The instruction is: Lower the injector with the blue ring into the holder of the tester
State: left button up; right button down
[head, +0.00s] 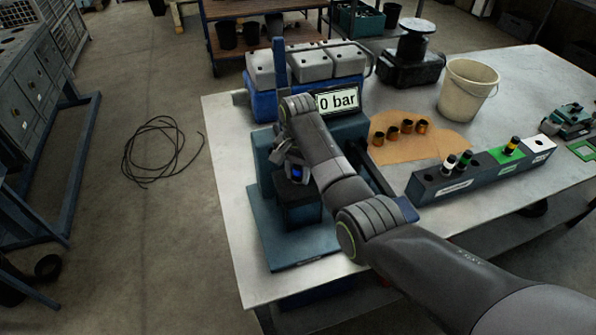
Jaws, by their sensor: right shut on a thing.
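The tester is a teal machine (268,222) at the left end of the metal table, with a screen (338,101) reading "0 bar". Its dark holder block (300,214) stands at the front. My right gripper (292,162) is over this block and shut on the injector with the blue ring (297,173). Only a small blue part of the injector shows, just above the block; the gripper hides most of it. I cannot tell whether its tip is inside the holder. My left gripper is not in view.
A dark rack (440,184) holds several other injectors on the right. A brown mat (411,150) carries several copper-coloured sleeves. A white bucket (467,90) stands behind. Grey-lidded blue containers (306,65) stand behind the tester. A black cable (160,150) lies on the floor.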

jog(key=shift+r+p, duration=0.1)
jog(key=shift+p, duration=0.3)
jog(key=c, duration=0.6)
grip_release()
jog(key=shift+o, duration=0.2)
jog(key=shift+r, duration=3.4)
